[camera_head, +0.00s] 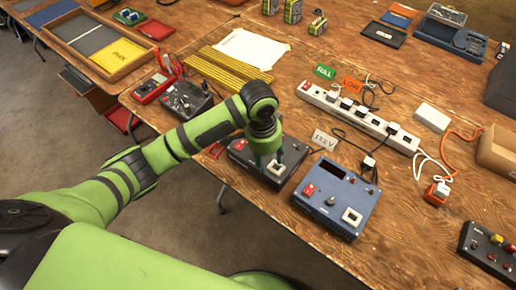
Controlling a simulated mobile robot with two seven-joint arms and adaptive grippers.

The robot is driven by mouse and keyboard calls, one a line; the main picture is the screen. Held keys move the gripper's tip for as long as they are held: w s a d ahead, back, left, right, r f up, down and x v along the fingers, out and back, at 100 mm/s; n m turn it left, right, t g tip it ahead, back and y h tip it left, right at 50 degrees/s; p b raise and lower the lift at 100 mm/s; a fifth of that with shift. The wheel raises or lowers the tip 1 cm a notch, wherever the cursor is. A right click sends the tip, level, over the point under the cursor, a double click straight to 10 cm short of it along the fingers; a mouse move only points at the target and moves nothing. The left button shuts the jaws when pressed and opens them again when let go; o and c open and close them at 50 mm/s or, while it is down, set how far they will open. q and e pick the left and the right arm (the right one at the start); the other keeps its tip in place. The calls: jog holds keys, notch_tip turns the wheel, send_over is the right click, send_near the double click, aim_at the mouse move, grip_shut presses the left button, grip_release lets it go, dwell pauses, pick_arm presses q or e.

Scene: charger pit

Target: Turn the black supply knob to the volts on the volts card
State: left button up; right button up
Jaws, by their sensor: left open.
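A dark supply box (240,157) lies near the front edge of the table, with a red switch (240,144) and a white square pad (276,168) on top. My left gripper (267,158) points down over this box, fingers apart, just behind the pad. It hides the middle of the box, so I cannot see a knob there or tell whether the fingers touch one. A small white card (324,140) with dark writing, too small to read surely, lies behind the box. My right gripper is not in view.
A blue box (325,214) with a display, red switch, dark knob and white pad stands right of the dark box. A power strip (358,117) with plugs and cables lies behind. A dark device (187,100) and red meter (152,87) are at left.

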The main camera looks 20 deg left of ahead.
pick_arm(q)
jog(key=shift+y, duration=0.6)
jog(key=w+a+r, duration=0.1)
jog(key=w+a, duration=0.1)
jog(key=w+a+r, duration=0.1)
jog(key=a+r, duration=0.1)
jog(key=shift+w, duration=0.35)
jog(key=shift+f+p, duration=0.4)
jog(key=shift+f, duration=2.95)
grip_shut()
